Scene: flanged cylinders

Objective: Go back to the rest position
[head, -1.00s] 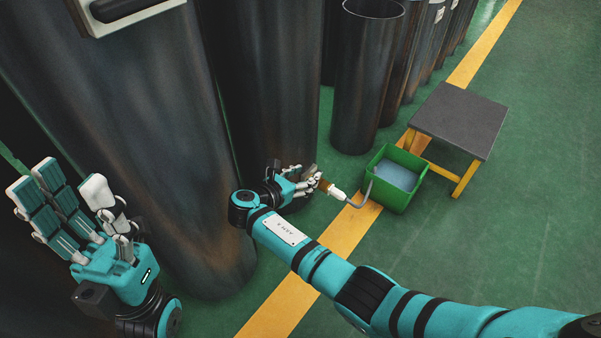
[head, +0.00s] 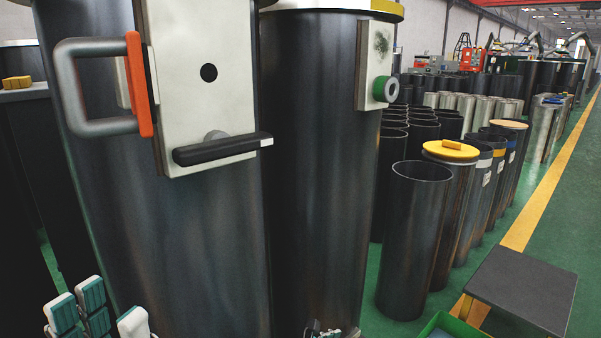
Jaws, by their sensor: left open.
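My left gripper (head: 98,308) shows at the bottom left edge, with teal and white fingertips spread open and nothing seen between them. Its palm is below the frame. It is in front of the large dark cylinder (head: 190,250). Only a small top part of my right gripper (head: 328,331) shows at the bottom middle, before the second tall cylinder (head: 312,170). Its fingertips and anything in them are cut off.
The near cylinder carries a white plate (head: 208,70) with a grey and orange handle (head: 140,85). An open dark pipe (head: 412,240) and several others stand to the right. A dark-topped stool (head: 525,285) and a green bin (head: 452,324) are at the lower right.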

